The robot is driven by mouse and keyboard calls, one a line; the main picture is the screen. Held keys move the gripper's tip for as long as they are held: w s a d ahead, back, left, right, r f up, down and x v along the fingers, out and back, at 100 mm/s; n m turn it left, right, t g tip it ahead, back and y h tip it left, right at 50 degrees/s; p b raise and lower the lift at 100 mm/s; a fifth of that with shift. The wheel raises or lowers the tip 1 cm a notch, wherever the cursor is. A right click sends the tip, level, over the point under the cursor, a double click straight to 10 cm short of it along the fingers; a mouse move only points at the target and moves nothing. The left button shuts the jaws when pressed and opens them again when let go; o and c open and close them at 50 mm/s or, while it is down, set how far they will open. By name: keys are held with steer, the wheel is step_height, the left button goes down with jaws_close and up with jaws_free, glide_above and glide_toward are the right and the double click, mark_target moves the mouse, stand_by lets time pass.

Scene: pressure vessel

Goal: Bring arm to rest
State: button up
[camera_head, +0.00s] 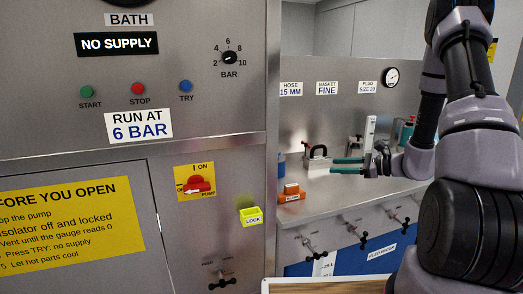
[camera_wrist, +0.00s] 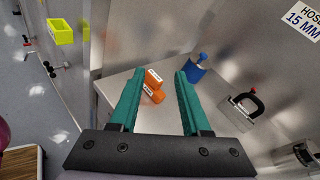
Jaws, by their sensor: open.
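My gripper (camera_head: 347,166) reaches in from the right of the head view, its green fingers pointing left above the steel bench. In the wrist view the two green fingers of my gripper (camera_wrist: 158,95) stand apart with nothing held between them. Beyond the fingertips an orange block (camera_wrist: 153,84) with white labels lies on the bench. It also shows in the head view as an orange block (camera_head: 291,193), below and left of my fingertips. My arm is bent, with its upper links along the right side of the head view.
A steel panel (camera_head: 140,80) with buttons and a red pump switch (camera_head: 196,186) fills the left. A yellow lock box (camera_head: 251,216) sticks out from it.

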steer(key=s+a+r+n+g+h, duration=0.2)
steer(key=s+a+r+n+g, duration=0.1)
steer(key=s+a+r+n, duration=0.25)
steer(key=s+a+r+n+g+h, duration=0.1)
steer(key=s+a+r+n+g, duration=0.15)
steer(key=s+r+n, duration=0.4)
steer(key=s+d+r+n+t+h, duration=0.2)
steer(key=s+d+r+h, duration=0.1)
steer(key=s+r, duration=0.3)
steer(key=s+d+r+n+t+h, duration=0.2)
steer(key=s+d+r+h, duration=0.1)
steer(key=s+r, duration=0.3)
step_height(320, 180, up, 3)
steer(key=shift+s+d+f+n+t+h, duration=0.2)
steer(key=shift+s+n+t+h, duration=0.15)
steer(key=shift+h, duration=0.55)
